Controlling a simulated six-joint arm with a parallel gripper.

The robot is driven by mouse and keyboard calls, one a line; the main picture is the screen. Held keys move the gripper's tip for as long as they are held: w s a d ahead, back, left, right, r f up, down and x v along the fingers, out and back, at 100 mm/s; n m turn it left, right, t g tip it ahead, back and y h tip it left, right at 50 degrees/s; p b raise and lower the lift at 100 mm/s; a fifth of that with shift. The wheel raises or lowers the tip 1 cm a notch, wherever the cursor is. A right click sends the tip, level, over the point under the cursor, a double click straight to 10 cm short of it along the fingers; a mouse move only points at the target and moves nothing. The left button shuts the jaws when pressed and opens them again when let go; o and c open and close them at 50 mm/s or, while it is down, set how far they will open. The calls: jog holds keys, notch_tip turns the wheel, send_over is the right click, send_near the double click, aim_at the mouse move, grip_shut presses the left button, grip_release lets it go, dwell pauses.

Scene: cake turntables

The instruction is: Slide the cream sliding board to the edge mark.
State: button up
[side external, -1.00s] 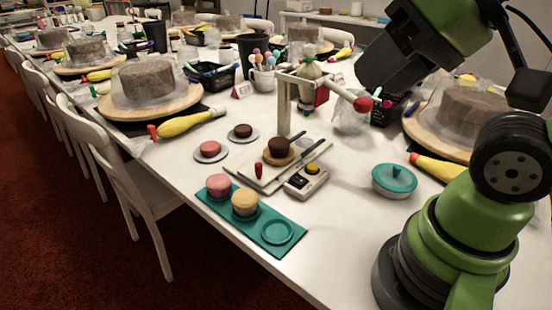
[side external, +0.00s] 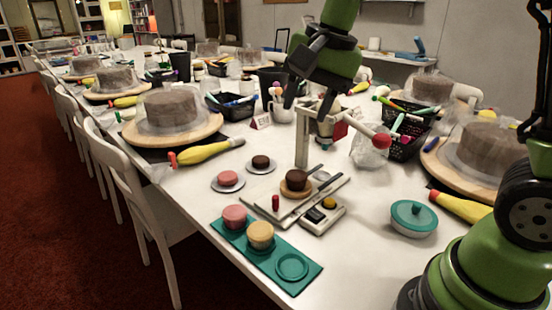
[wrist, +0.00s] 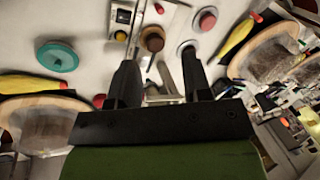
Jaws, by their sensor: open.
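The cream sliding board (side external: 289,207) lies on the white table beneath the small press frame. A red knob (side external: 276,203) stands at its near end. A chocolate cake (side external: 296,180) on a round brown base sits on the board, and dark rails run beside it. My gripper (side external: 308,102) is open and empty, above and behind the board near the top of the press frame. In the wrist view the cake (wrist: 152,40) and the red knob (wrist: 159,8) appear beyond my open fingers. I cannot make out the edge mark.
A press frame (side external: 302,138) with a red-ended lever (side external: 381,141) rises by the board. A control box (side external: 322,215) adjoins it at right. A teal tray (side external: 291,267) with two small cakes is in front, a teal lidded dish (side external: 414,218) at right.

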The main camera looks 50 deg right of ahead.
aim_at(303, 176)
jog(key=w+f+m+g, duration=0.1)
jog(key=w+f+m, duration=0.1)
jog(key=f, duration=0.3)
jog(key=w+d+f+m+g, duration=0.1)
jog(key=w+f+m, duration=0.1)
jog(key=w+f, duration=0.2)
jog(key=w+d+f+m+g, duration=0.1)
jog(key=w+f+m, duration=0.1)
jog(key=f, duration=0.4)
jog(key=shift+w+h, duration=0.4)
jog(key=shift+w, duration=0.05)
notch_tip(303, 176, down, 9)
jog(key=shift+c, duration=0.3)
jog(key=shift+r, duration=0.1)
jog(key=c, duration=0.7)
jog(key=shift+d, duration=0.1)
jog(key=shift+d, duration=4.8)
